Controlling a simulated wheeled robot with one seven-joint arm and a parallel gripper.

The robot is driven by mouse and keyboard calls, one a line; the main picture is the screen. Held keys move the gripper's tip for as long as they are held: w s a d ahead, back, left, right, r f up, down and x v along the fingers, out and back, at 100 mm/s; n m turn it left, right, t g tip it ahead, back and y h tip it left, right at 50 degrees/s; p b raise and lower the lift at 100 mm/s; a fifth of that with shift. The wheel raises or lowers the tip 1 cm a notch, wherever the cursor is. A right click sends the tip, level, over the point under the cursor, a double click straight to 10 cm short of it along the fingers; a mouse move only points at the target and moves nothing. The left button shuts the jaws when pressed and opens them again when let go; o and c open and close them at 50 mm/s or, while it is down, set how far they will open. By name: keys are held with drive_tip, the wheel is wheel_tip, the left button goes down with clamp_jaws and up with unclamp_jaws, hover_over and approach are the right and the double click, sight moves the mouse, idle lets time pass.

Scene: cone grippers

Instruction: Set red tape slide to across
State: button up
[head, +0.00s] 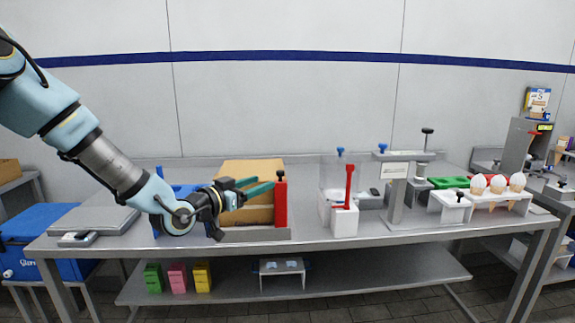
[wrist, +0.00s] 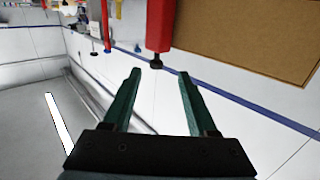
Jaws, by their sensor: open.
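A red upright block (head: 281,203) with a black knob (head: 280,174) on top stands at the right of a cardboard box (head: 250,166) on the bench; it looks like the red tape slide. My gripper (head: 268,185) is open and empty, its green fingers pointing right toward the block's upper end near the knob. In the wrist view, the red block (wrist: 160,25) hangs from the top of the picture. Its black knob (wrist: 156,62) appears just past the gap between the fingertips (wrist: 159,73). I cannot tell how near they are in depth.
A blue upright part (head: 157,173) stands left of the box. A white block with a red lever (head: 349,185) and a grey press stand (head: 396,195) are to the right. Ice cream cones (head: 497,184) sit in a white rack at the far right.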

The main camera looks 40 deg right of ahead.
sight(283, 172)
drive_tip(key=shift+s+d+r, duration=0.25)
drive_tip(key=shift+d+r, duration=0.25)
drive_tip(key=shift+d, duration=0.25)
drive_tip(key=w+d+p, duration=0.1)
drive_tip(key=d+p, duration=0.3)
drive_tip(key=d, duration=0.5)
drive_tip(key=shift+d, duration=0.4)
drive_tip(key=shift+f, duration=0.15)
clamp_jaws()
